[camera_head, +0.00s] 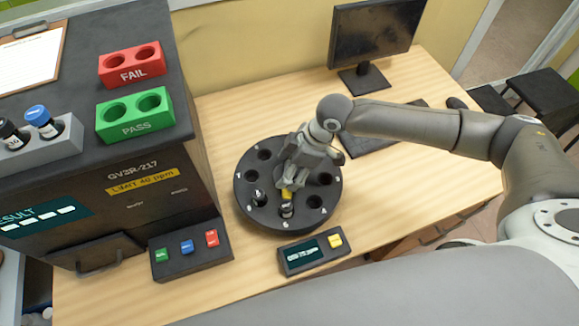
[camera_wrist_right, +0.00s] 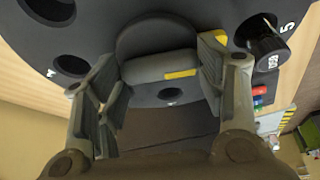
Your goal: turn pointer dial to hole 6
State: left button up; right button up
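The black round carousel (camera_head: 247,190) with numbered holes lies on the table. Its raised centre dial is mostly hidden in the head view by my right gripper (camera_head: 291,183); a yellow pointer tip (camera_head: 287,193) shows, directed toward the near edge. My left gripper is not in view.
A small display box with a yellow button (camera_head: 335,241) stands just in front of the carousel. A button panel (camera_head: 190,255) and the dark analyser (camera_head: 150,195) are at left, with green PASS (camera_head: 135,128) and red FAIL (camera_head: 132,75) racks on top. A monitor (camera_head: 372,35) stands behind.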

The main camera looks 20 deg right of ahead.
jog(key=shift+c, duration=1.3)
jog(key=shift+r+p, duration=0.15)
jog(key=shift+p, duration=0.45)
jog(key=m+t+p, duration=0.1)
jog(key=m+p, duration=0.2)
jog(key=p, duration=0.1)
jog(key=m+h+p, duration=0.1)
jog(key=m+p, duration=0.2)
jog(key=p, duration=0.1)
jog(key=shift+s+a+r+t, duration=0.1)
jog(key=shift+s+a+t, duration=0.1)
jog(key=shift+t, duration=0.2)
jog(key=shift+w+d+f+m+t+h+p, duration=0.15)
jog(key=shift+m+h+p, duration=0.2)
jog(key=shift+m+p, duration=0.4)
jog(key=shift+s+a+f+m+t+h+p, duration=0.15)
jog(key=shift+m+h+p, duration=0.2)
jog(key=shift+m+p, duration=0.4)
jog(key=shift+w+d, duration=0.1)
jog(key=o, duration=1)
